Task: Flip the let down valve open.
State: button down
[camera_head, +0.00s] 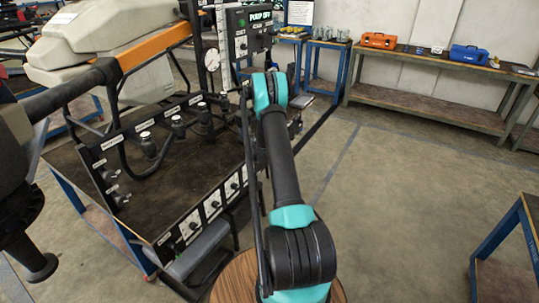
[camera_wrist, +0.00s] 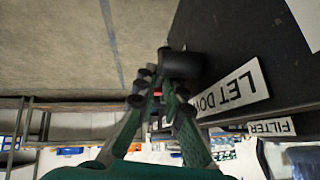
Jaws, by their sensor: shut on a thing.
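In the wrist view, my gripper (camera_wrist: 160,88) has its green fingers closed together at the let down valve. The valve's black round body (camera_wrist: 181,64) sticks out from a dark panel, beside a white label reading "LET DOWN" (camera_wrist: 236,90). A small bit of red shows between the fingers. The fingertips cover most of the valve's lever, so its angle cannot be told. In the head view, my teal and black arm hides the gripper and the valve.
A "FILTER" label (camera_wrist: 271,127) is beside the let down label. In the head view, a "PUMP OFF" panel (camera_head: 259,18) stands behind my arm. A frame with hoses and small valves (camera_head: 147,136) is to the left. Open floor (camera_head: 410,175) lies to the right.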

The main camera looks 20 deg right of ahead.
dwell(0.3)
jog(key=c, duration=1.9)
grip_release()
jog(key=shift+r, duration=0.1)
jog(key=v, duration=1.2)
